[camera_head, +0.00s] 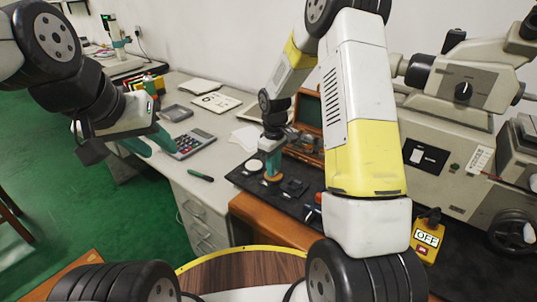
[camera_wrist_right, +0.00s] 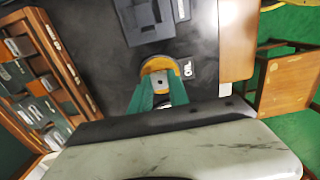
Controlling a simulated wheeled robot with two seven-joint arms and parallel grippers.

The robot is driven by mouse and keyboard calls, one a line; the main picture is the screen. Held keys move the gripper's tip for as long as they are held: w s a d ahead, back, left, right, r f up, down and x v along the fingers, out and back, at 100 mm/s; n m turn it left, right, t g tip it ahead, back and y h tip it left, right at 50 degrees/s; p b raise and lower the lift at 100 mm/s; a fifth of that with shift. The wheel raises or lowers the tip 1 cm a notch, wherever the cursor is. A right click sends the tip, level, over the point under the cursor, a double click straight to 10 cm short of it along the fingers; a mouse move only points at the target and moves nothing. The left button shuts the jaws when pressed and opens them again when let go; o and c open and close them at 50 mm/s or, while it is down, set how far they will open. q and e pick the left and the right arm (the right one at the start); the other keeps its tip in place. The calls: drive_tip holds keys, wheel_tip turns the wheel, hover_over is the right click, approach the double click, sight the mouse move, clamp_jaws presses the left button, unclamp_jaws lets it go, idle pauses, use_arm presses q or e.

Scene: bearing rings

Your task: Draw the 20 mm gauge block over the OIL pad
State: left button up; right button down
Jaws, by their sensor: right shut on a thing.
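My right gripper (camera_head: 271,168) points down at a round amber pad (camera_head: 272,178) on the dark mat. In the right wrist view the teal fingers (camera_wrist_right: 158,98) are shut on a small grey gauge block (camera_wrist_right: 160,82). The block lies over the amber pad (camera_wrist_right: 152,64); I cannot tell whether it touches. A small white label (camera_wrist_right: 187,67) sits beside the pad, too small to read. The fingers hide part of the block and pad. My left gripper (camera_head: 150,145) is empty, fingers apart, near the calculator.
A wooden case with several metal blocks (camera_wrist_right: 42,85) lies open beside the mat. A white round pad (camera_head: 253,165) and dark square blocks (camera_head: 294,187) share the dark mat. A measuring machine (camera_head: 450,140) stands at right.

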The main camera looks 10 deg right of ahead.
drive_tip(key=shift+r, duration=2.5)
